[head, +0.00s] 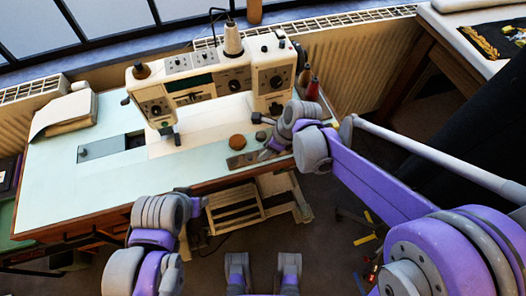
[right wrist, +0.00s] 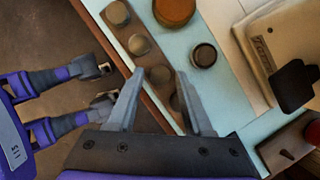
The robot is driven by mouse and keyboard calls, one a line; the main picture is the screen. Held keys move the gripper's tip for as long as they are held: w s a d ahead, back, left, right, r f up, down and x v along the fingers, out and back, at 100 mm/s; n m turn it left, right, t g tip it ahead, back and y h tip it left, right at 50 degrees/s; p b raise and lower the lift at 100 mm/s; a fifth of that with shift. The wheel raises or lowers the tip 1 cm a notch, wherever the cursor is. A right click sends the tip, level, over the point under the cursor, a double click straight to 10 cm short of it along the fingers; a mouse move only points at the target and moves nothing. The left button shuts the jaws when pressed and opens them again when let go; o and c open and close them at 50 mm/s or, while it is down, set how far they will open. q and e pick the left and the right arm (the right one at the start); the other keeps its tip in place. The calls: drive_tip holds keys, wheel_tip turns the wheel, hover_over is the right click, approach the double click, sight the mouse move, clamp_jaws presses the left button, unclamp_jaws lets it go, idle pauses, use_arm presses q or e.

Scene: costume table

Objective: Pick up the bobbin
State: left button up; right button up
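Several small grey round pieces, apparently bobbins, sit in a row on a brown strip (head: 245,160) at the table's front right edge.
A brown round piece (head: 237,142) and a small dark round piece (head: 260,136) stand behind the strip. The cream sewing machine (head: 190,85) stands behind them, with a red cone (head: 312,89) at its right.

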clamp_jaws()
